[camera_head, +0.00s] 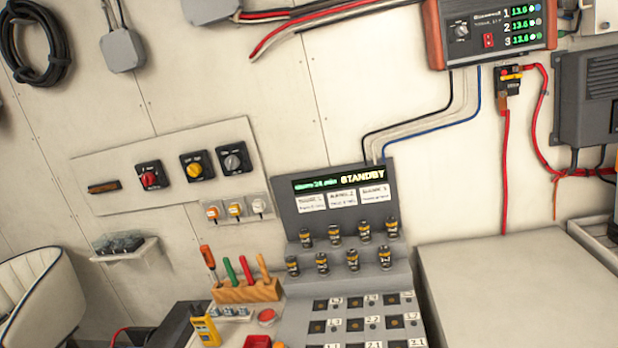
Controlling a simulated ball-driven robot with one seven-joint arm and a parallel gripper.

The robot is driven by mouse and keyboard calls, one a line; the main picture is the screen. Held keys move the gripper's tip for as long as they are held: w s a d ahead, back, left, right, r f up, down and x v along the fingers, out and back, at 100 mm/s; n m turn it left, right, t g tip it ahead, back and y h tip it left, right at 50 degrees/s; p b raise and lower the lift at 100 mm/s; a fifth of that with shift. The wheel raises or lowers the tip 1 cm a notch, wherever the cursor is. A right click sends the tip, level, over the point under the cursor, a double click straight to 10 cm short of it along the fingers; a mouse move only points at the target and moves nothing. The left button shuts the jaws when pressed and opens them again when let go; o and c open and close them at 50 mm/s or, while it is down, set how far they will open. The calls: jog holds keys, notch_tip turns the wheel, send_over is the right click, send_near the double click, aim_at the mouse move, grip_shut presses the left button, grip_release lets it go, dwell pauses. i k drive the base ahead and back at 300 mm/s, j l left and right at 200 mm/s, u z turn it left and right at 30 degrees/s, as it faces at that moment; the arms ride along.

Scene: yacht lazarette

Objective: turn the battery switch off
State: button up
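A pale wall panel (108,203) at the left of the view carries three rotary switches on dark square plates. They are a red-knobbed switch (150,177), a yellow-knobbed switch (197,167) and a black or grey-knobbed switch (235,160). Their labels are too small to read, so I cannot tell which one is the battery switch or how it is set. My gripper is not in view.
Below the switches stand a tool rack (247,291) with coloured handles and a grey console (333,206) reading STANDBY, with several small cylinders on steps. A charger unit (490,32) hangs at upper right. A pale box top (520,280) at right is clear.

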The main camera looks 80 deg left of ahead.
aim_at(148, 179)
jog(key=u, duration=3.2)
